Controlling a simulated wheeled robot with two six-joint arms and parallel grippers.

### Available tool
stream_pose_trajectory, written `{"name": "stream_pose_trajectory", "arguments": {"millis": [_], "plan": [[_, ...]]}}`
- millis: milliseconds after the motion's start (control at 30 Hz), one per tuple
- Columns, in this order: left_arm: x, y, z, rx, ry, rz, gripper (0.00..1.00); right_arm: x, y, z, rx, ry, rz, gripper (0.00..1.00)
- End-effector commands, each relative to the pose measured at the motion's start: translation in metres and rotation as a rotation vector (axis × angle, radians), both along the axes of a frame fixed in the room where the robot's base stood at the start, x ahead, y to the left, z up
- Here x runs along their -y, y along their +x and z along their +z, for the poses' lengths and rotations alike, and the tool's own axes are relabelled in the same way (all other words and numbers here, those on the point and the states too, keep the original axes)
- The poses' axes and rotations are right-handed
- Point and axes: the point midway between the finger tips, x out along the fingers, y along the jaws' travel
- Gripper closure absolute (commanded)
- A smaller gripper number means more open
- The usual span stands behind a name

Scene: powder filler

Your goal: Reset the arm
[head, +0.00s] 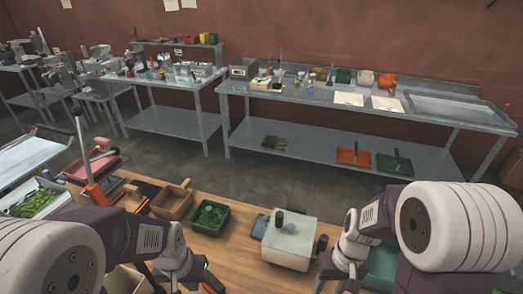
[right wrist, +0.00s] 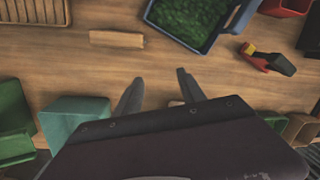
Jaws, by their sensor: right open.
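My right gripper (right wrist: 160,92) shows in the right wrist view with its two dark fingers apart and nothing between them. It hangs over the bare wooden tabletop (right wrist: 105,68). In the head view my right arm comes in from the right, and its gripper end (head: 338,272) is low, beside a white box-shaped device (head: 289,240). My left arm comes in from the left. Its gripper (head: 185,280) is at the bottom edge near the wooden table's front, and its fingertips are too hidden to read.
A blue-grey bin of green bits (right wrist: 190,18), a wooden strip (right wrist: 116,39), a yellow-red-black tool (right wrist: 268,58) and green boxes (right wrist: 72,115) surround the right gripper. The head view shows a brown box (head: 172,203) and a green tray (head: 210,216). Metal benches (head: 345,162) stand behind.

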Motion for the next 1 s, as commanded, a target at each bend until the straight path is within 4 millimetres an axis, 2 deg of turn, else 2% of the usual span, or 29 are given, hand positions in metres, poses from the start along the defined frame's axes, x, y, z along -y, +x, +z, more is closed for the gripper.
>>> {"name": "stream_pose_trajectory", "arguments": {"millis": [167,200,233,300,500,633,1000], "plan": [[0.0,0.0,0.0,0.0,0.0,0.0,1.0,0.008,0.026,0.032,0.287,-0.116,-0.024,0.53],[0.0,0.0,-0.009,0.001,0.0,0.0,1.0,0.007,0.029,0.027,0.33,-0.122,-0.031,0.53],[0.0,0.001,-0.028,0.002,0.0,0.0,1.0,0.007,0.025,0.005,0.304,-0.12,-0.034,0.53],[0.0,0.0,-0.049,-0.001,0.0,0.0,1.0,0.006,0.02,-0.019,0.274,-0.116,-0.039,0.53],[0.0,0.0,-0.092,0.0,0.0,0.0,1.0,0.002,0.007,-0.065,0.213,-0.108,-0.048,0.53],[0.0,0.0,-0.103,0.0,0.0,0.0,1.0,0.0,0.001,-0.078,0.189,-0.106,-0.052,0.53],[0.0,0.0,-0.1,0.0,0.0,0.0,1.0,0.0,0.0,-0.075,0.183,-0.106,-0.053,0.53]]}}
